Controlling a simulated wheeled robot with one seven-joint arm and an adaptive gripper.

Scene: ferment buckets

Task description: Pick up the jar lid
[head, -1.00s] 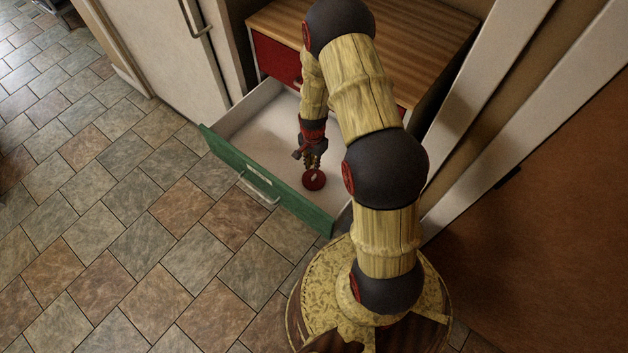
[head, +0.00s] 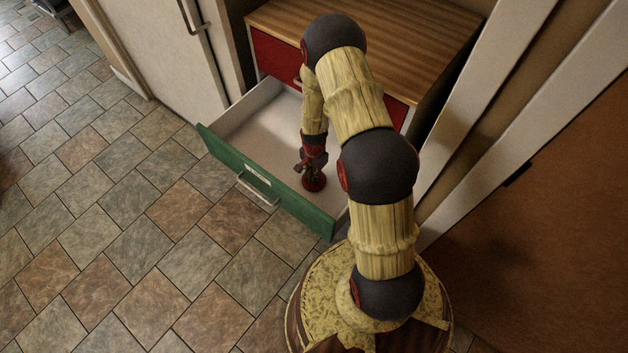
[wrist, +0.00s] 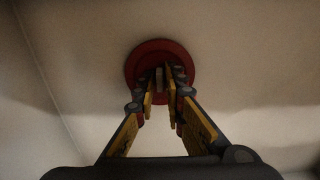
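The jar lid (head: 313,186) is a round red disc lying in the open drawer, near its front right end. In the wrist view the lid (wrist: 137,61) shows beyond the fingers, with a small pale patch near its middle. My gripper (head: 312,175) points down at the lid. In the wrist view the two fingers of my gripper (wrist: 160,88) come close together over the lid's middle, with a narrow gap between them. I cannot tell whether they grip a raised part of it. The fingers hide part of the lid.
The white drawer (head: 262,135) with a green front (head: 225,165) is pulled out and otherwise looks empty. A wood-topped cabinet (head: 400,40) stands behind it. A white door (head: 160,50) is at the left, and the tiled floor (head: 110,220) is clear.

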